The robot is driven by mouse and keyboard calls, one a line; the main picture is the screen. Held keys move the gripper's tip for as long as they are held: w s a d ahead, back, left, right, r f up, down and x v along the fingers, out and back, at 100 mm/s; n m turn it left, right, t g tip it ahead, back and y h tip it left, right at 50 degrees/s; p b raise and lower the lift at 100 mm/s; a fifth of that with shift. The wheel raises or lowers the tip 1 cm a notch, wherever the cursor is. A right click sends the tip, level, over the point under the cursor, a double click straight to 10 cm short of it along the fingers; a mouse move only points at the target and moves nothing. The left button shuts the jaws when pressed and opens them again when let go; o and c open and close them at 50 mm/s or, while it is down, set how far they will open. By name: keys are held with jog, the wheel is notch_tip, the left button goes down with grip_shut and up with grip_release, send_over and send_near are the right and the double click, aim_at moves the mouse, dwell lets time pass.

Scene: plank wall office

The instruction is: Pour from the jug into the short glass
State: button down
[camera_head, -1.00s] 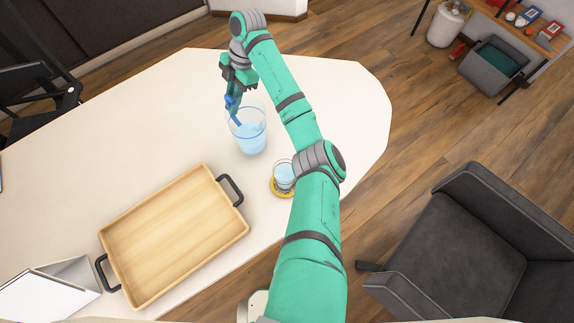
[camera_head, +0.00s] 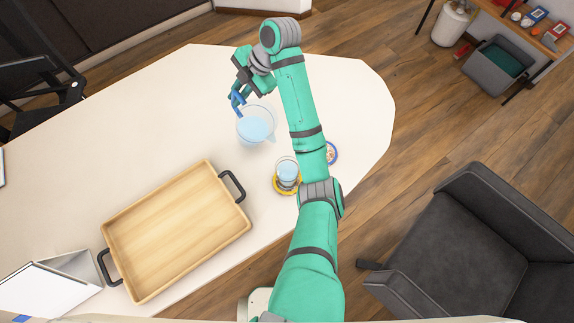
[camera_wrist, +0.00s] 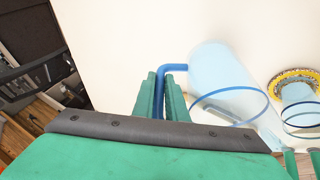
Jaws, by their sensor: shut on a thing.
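The jug (camera_head: 256,127) is clear with a blue handle and holds light blue liquid. My gripper (camera_head: 240,92) is shut on the blue handle, seen between the green fingers in the wrist view (camera_wrist: 162,95). The short glass (camera_head: 287,171) holds some pale blue liquid and stands on a yellow-rimmed coaster (camera_head: 279,190), below and right of the jug. The glass (camera_wrist: 298,105) is also at the right edge of the wrist view, apart from the jug (camera_wrist: 222,80).
A wooden tray (camera_head: 115,222) with black handles lies left of the glass. Another round coaster (camera_head: 332,153) is partly hidden behind my arm. A white angled stand (camera_head: 45,290) is at the lower left.

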aim_at(238, 92)
jog(key=s+r+t+y, duration=0.1)
jog(key=r, duration=0.1)
jog(key=s+d+r+t+y, duration=0.1)
jog(key=r, duration=0.1)
jog(key=s+d+r+n+t+y, duration=0.1)
jog(key=r, duration=0.1)
jog(key=shift+s+d, duration=0.25)
jog(key=shift+s, duration=0.1)
jog(key=shift+s+d+r, duration=0.1)
jog(key=shift+s+r, duration=0.05)
jog(key=shift+r, duration=0.1)
jog(key=shift+d, duration=0.15)
jog(key=shift+d+r, duration=0.1)
jog(key=shift+r+t+y, duration=0.15)
jog(key=shift+t+y, duration=0.15)
jog(key=shift+s+d+r+t+y, duration=0.1)
jog(key=shift+s+r+t+y, duration=0.05)
jog(key=shift+r, duration=0.25)
jog(key=shift+s+d+r+t+y, duration=0.1)
jog(key=shift+r+t+y, duration=0.05)
jog(key=shift+r, duration=0.25)
dwell(0.8)
jog(key=shift+s+r+n, duration=0.1)
jog(key=shift+s+n, duration=0.1)
jog(key=shift+n, duration=0.1)
jog(key=shift+d+r, duration=0.2)
dwell(0.3)
